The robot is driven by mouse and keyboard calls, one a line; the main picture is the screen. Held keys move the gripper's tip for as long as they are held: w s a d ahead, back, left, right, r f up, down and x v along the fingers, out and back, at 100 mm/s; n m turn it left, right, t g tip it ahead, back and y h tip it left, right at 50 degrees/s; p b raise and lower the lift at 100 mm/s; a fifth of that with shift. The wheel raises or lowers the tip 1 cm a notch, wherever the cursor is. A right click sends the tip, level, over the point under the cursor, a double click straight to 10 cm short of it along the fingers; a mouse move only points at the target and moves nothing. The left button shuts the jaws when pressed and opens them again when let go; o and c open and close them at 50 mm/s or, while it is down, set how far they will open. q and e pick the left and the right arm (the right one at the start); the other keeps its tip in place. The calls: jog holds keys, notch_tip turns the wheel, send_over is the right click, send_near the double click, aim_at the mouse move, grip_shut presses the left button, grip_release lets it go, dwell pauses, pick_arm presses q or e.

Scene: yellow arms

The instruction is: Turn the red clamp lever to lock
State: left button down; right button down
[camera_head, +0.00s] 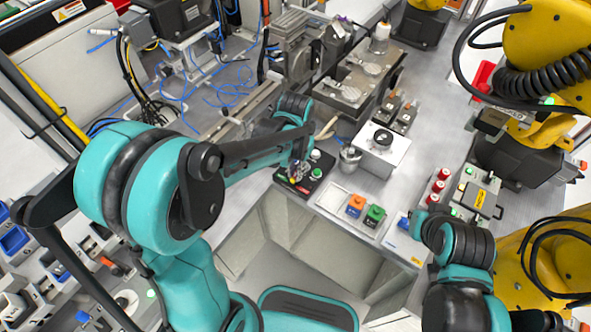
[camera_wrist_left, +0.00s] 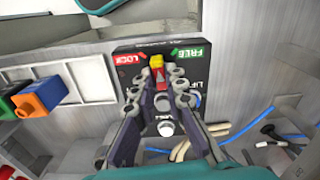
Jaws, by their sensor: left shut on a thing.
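A black panel (camera_wrist_left: 188,52) with a red LOCK label (camera_wrist_left: 124,59) and a green FREE label (camera_wrist_left: 192,54) fills the upper middle of the left wrist view. The clamp lever (camera_wrist_left: 158,70), red and yellow at its visible end, stands between the two labels. My left gripper (camera_wrist_left: 160,84) is shut on the lever, one finger on each side; the fingers hide much of it. In the head view my left gripper (camera_head: 294,171) reaches down onto the black panel (camera_head: 318,166), which also carries round buttons. My right arm shows at lower right, but its gripper cannot be made out.
Orange and green blocks (camera_head: 355,205) stand on a white tray (camera_head: 335,197) right of the panel. A white box (camera_head: 388,155) with a round black top stands behind them. Red buttons (camera_head: 438,186) and a yellow robot arm are farther right. Cables lie loose at the back left.

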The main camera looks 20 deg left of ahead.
aim_at(295, 174)
pick_arm(q)
jog(key=n, duration=0.3)
jog(key=shift+n, duration=2.2)
jog(key=c, duration=1.6)
grip_release()
jog(key=shift+o, duration=0.2)
notch_tip(295, 174, up, 12)
